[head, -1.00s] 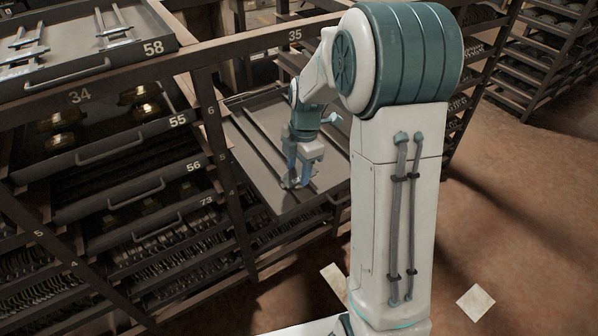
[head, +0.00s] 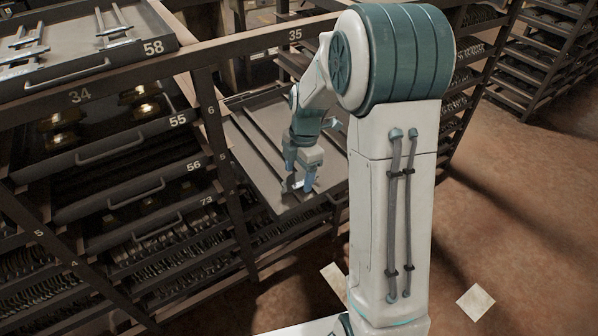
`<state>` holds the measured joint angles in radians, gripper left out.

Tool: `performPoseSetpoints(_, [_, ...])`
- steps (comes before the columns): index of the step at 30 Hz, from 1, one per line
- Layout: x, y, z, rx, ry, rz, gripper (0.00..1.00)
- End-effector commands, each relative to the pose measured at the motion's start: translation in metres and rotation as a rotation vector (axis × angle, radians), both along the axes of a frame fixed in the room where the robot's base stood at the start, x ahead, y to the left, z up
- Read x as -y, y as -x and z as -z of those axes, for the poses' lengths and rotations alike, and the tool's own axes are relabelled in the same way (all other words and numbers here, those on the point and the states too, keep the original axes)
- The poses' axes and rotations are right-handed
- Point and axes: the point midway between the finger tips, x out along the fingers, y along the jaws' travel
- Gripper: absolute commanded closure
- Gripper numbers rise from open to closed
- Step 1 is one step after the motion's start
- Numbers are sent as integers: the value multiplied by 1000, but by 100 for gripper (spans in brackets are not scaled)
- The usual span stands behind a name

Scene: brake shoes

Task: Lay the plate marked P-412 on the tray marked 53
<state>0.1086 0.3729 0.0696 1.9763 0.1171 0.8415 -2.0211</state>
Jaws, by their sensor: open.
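My gripper (head: 299,178) is open, low over a pulled-out grey tray (head: 258,150) with long dividing strips. A small pale shape (head: 291,186) shows by the fingertips, on or just above the tray. I cannot tell whether it is the plate marked P-412, and no such marking is legible. No number 53 can be read in view; the front of the tray under my gripper is partly hidden by my arm.
To the left are drawers marked 58 (head: 90,64), 55 (head: 105,155), 56 (head: 125,197) and 73 (head: 155,237). A rack post (head: 215,140) stands left of the pulled-out tray. Pale sheets (head: 475,302) lie on the brown floor, which is open at right.

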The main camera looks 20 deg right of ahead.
Motion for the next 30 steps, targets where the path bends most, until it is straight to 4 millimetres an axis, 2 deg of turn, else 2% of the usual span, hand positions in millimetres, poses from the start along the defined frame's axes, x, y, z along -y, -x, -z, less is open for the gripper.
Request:
performPoseSetpoints(12, [10, -4, -84, 6, 1, 1, 32])
performPoseSetpoints(16, [12, -5, -104, 4, 1, 1, 32])
performPoseSetpoints(21, [13, -3, -117, 2, 2, 12, 32])
performPoseSetpoints(26, [10, 14, -127, 9, 24, 160, 32])
performPoseSetpoints(30, [5, 45, -137, 22, 48, 435, 32])
